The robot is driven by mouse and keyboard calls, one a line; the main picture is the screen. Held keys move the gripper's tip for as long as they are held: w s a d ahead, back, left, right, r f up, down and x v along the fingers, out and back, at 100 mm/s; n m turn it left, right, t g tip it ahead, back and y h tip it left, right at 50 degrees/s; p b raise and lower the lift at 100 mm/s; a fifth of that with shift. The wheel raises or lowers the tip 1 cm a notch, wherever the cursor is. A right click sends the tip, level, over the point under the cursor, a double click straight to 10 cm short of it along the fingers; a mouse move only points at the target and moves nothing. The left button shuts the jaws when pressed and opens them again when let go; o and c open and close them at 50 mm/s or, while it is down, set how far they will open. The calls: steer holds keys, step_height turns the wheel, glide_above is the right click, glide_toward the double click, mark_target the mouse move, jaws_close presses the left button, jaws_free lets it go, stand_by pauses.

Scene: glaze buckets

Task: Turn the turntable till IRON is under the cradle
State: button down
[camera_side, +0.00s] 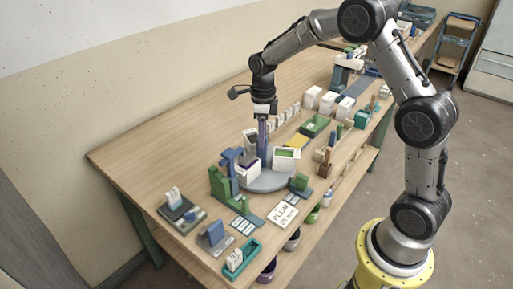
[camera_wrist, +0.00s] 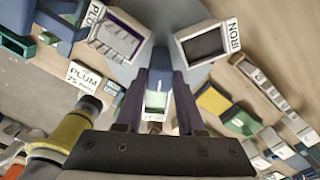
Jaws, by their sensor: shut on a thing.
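The grey turntable (camera_side: 268,182) carries three white, labelled containers. The IRON one (camera_wrist: 204,43), with dark grey contents, is at upper right in the wrist view and at the back left in the side view (camera_side: 249,137). The third, pale green inside (camera_side: 287,153), has an unreadable label.
A PLUM card (camera_side: 283,214) lies in front of the turntable. Green and blue blocks (camera_side: 218,184) stand close on its left. White boxes (camera_side: 328,101) and a green tray (camera_side: 315,126) sit behind to the right. The table's left back (camera_side: 170,140) is clear.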

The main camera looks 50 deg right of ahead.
steer(key=n, duration=0.6)
steer(key=shift+n, duration=1)
steer(key=n, duration=0.8)
steer(key=shift+n, duration=0.9)
steer(key=n, duration=0.6)
steer(key=shift+r, duration=0.1)
